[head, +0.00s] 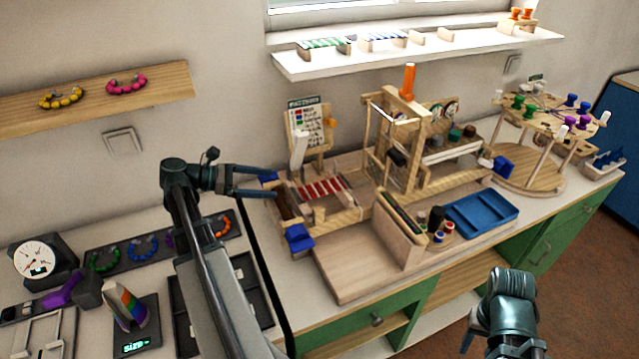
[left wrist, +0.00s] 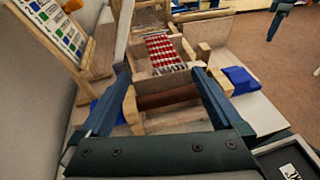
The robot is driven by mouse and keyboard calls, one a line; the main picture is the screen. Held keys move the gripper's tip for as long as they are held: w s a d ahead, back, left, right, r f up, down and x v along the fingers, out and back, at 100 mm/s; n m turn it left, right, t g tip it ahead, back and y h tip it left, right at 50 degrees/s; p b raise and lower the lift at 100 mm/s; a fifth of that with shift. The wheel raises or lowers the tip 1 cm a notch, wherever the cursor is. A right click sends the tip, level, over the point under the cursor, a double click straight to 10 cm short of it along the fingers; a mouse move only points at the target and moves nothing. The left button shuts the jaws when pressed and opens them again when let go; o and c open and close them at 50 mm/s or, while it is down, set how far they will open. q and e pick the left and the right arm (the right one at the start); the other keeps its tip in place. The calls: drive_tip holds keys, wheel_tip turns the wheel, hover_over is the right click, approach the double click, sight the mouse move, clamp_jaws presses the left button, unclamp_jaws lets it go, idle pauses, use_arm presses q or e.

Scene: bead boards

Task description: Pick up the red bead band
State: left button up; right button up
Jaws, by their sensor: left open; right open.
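A red-and-white beaded band (head: 322,189) lies stretched on a wooden loom (head: 345,212) on the workbench. In the left wrist view the band (left wrist: 163,52) lies beyond my fingertips, near the top middle. My left gripper (head: 272,185) is open and empty at the loom's left end, apart from the band. In the left wrist view its fingers (left wrist: 160,72) straddle the near end of the loom, with a brown roller (left wrist: 168,98) between them. My right gripper (head: 503,325) hangs at the lower right, away from the bench top; its fingertips are mostly hidden.
A wooden frame (head: 384,128) and a chart stand (head: 311,128) rise behind the loom. A blue tray (head: 482,213) lies to its right. Bead bracelets lie on a dark tray (head: 122,262) at left. A pink bracelet (head: 126,85) is on the wall shelf (head: 60,110).

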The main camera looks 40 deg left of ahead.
sight(320, 188)
use_arm(q)
drive_tip(key=b+x, duration=0.4)
drive_tip(key=x, duration=0.9)
drive_tip(key=shift+d+f, duration=0.1)
drive_tip(key=shift+f, duration=0.05)
drive_tip(key=shift+w+d, duration=0.2)
drive_tip(key=shift+w, duration=0.1)
drive_tip(key=c, duration=1.2)
